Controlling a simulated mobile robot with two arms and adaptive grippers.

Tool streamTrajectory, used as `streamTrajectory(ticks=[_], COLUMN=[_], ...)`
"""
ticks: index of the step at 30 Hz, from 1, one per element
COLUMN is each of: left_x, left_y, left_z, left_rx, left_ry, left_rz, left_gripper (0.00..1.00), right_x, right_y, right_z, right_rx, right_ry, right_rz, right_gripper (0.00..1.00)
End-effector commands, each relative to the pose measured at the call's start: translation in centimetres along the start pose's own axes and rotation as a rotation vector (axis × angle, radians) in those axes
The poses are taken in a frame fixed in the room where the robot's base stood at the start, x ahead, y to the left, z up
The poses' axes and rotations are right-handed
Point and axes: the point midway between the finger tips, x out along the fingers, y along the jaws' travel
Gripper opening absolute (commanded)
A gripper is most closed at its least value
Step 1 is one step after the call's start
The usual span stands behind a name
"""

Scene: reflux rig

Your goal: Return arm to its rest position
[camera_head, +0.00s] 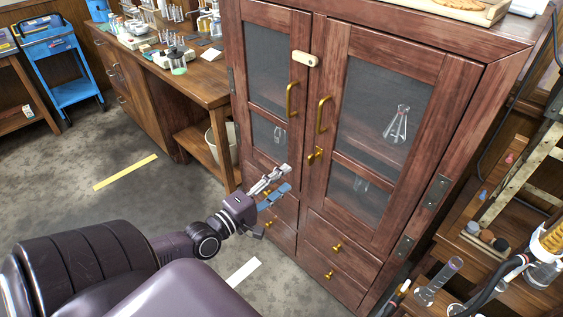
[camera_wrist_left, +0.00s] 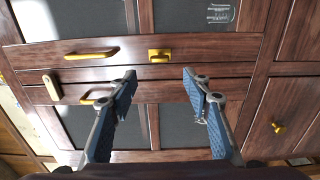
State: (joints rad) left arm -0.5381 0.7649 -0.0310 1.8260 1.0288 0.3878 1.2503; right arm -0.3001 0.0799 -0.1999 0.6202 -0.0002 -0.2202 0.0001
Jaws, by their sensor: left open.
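My left gripper (camera_head: 284,184) is in front of the lower part of a wooden cabinet (camera_head: 391,39). Its fingers are spread apart with nothing between them. The wrist view shows both blue-padded fingers of the left gripper (camera_wrist_left: 159,82) open, with the cabinet front beyond. Whether the fingers touch the cabinet cannot be told. My right gripper is not in view.
The cabinet has closed glass doors with brass handles (camera_head: 323,114) and a brass latch (camera_head: 315,155). A flask (camera_head: 397,124) shows behind the glass. A workbench (camera_head: 205,82) stands left of it, glassware (camera_head: 437,281) at lower right. The grey floor (camera_head: 60,185) at left is open.

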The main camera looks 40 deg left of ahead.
Motion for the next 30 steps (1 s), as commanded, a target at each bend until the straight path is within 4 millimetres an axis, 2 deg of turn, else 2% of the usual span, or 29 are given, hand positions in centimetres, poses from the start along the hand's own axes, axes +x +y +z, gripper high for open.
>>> streamTrajectory(ticks=[20, 23, 26, 29, 30], left_x=[0.0, 0.0, -0.5, -1.6, -2.4], left_y=[0.0, -0.5, -3.1, -8.6, -11.3], left_z=[0.0, -0.1, -0.8, -1.8, -2.1], left_rx=[0.000, 0.011, 0.078, 0.219, 0.287], left_ry=[0.000, 0.003, 0.018, 0.034, 0.034], left_rz=[0.000, -0.009, -0.056, -0.159, -0.213], left_gripper=[0.45, 0.45, 0.45, 0.45, 0.45], right_x=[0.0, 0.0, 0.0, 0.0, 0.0], right_y=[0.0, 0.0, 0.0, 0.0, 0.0], right_z=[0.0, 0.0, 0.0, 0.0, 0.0], right_rx=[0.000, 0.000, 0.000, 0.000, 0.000], right_ry=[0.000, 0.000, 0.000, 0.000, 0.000], right_rz=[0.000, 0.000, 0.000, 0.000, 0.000], right_gripper=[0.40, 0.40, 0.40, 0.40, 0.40])
